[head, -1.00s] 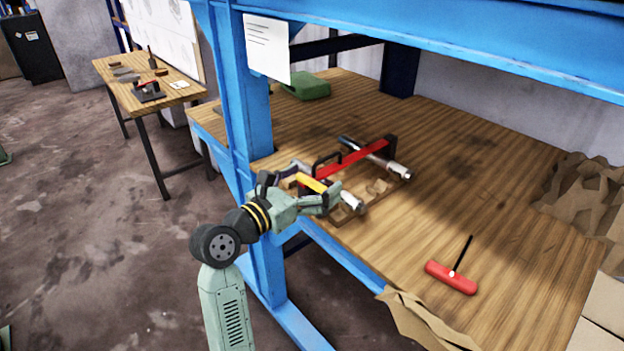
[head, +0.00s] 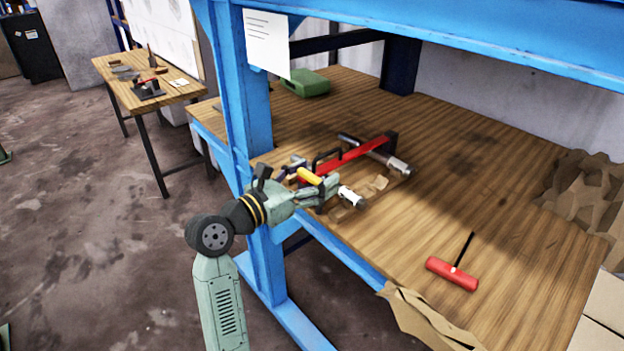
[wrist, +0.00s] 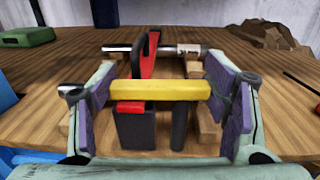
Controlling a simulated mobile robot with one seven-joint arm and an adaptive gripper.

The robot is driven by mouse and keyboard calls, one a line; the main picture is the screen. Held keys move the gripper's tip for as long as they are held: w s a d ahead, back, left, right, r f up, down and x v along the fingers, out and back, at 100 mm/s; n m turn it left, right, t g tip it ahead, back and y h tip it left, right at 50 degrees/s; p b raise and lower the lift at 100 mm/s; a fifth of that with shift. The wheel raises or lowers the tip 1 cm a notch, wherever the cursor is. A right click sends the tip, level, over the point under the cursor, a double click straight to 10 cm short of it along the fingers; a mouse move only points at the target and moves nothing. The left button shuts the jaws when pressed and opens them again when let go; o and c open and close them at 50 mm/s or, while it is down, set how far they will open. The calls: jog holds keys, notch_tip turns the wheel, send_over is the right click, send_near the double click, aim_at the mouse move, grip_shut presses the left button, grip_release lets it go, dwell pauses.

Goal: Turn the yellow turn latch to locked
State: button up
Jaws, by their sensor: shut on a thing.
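The yellow turn latch (head: 311,176) is a short bar at the near end of the red-armed fixture on the bench. In the wrist view the latch (wrist: 160,90) lies level across the picture, above a dark block and a dark post. My gripper (wrist: 161,98) is shut on the latch, with one purple-padded finger at each end of the bar. In the head view my gripper (head: 318,188) partly hides the latch and the fixture's near end. No locked marking can be made out.
The red arm (head: 352,158) and a metal bar with a pale end (head: 398,165) lie behind the latch. A red T-handle tool (head: 453,272) lies at right on the wooden bench. A blue upright (head: 247,110) stands close to my arm. A green case (head: 305,84) sits farther back.

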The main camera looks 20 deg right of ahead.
jog(key=shift+d+m+g, duration=0.1)
jog(key=shift+m+g, duration=0.3)
jog(key=shift+g, duration=0.2)
jog(key=o, duration=1.2)
jog(key=v, duration=1.2)
jog(key=shift+f, duration=0.2)
